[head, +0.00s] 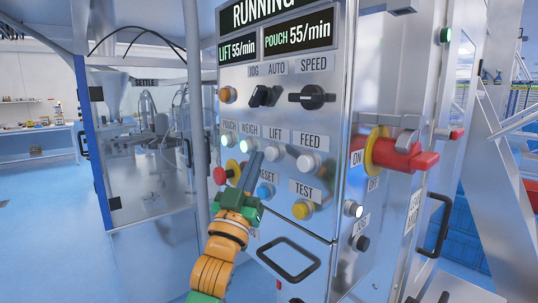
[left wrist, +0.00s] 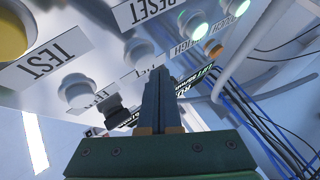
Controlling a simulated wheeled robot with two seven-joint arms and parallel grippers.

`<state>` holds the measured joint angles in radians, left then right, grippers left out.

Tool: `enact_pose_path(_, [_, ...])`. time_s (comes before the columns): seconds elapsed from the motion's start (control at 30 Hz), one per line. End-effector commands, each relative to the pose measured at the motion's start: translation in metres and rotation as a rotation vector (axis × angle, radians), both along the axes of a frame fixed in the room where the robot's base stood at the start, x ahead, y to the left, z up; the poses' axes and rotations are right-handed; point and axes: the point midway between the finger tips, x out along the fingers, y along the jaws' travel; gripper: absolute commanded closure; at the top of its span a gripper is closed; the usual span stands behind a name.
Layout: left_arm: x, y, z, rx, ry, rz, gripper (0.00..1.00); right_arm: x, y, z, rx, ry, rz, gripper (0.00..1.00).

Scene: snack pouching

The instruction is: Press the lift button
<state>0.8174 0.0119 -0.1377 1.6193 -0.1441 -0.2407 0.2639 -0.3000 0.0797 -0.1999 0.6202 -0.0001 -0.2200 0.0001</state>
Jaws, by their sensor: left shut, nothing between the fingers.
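The lift button (head: 272,153) is a pale round unlit button under the LIFT label on the grey control panel. My left gripper (head: 256,157) is shut and empty, its blue-grey fingers pointing up at the panel just left of the lift button. In the left wrist view the fingertips (left wrist: 159,80) show close to the LIFT label, and the lift button (left wrist: 140,51) lies just beyond them. I cannot tell whether they touch the panel. My right gripper is not in view.
The lit pouch (head: 227,141) and weigh (head: 247,146) buttons are left of the lift button, the feed button (head: 306,163) right. Below are a red emergency stop (head: 220,176), blue reset button (head: 264,191) and yellow test button (head: 302,209). A red-handled switch (head: 400,155) juts from the side.

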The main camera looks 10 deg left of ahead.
Motion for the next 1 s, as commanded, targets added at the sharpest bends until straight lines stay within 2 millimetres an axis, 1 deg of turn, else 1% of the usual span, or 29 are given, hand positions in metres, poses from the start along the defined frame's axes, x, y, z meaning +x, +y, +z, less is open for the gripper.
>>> enact_pose_path(0.2, [0.0058, -0.0045, 0.0003, 0.000, 0.001, 0.001, 1.00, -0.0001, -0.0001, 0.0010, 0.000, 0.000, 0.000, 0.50])
enact_pose_path(1.0, [0.0103, -0.0077, 0.0005, -0.001, 0.000, 0.001, 1.00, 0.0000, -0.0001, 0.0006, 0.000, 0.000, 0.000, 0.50])
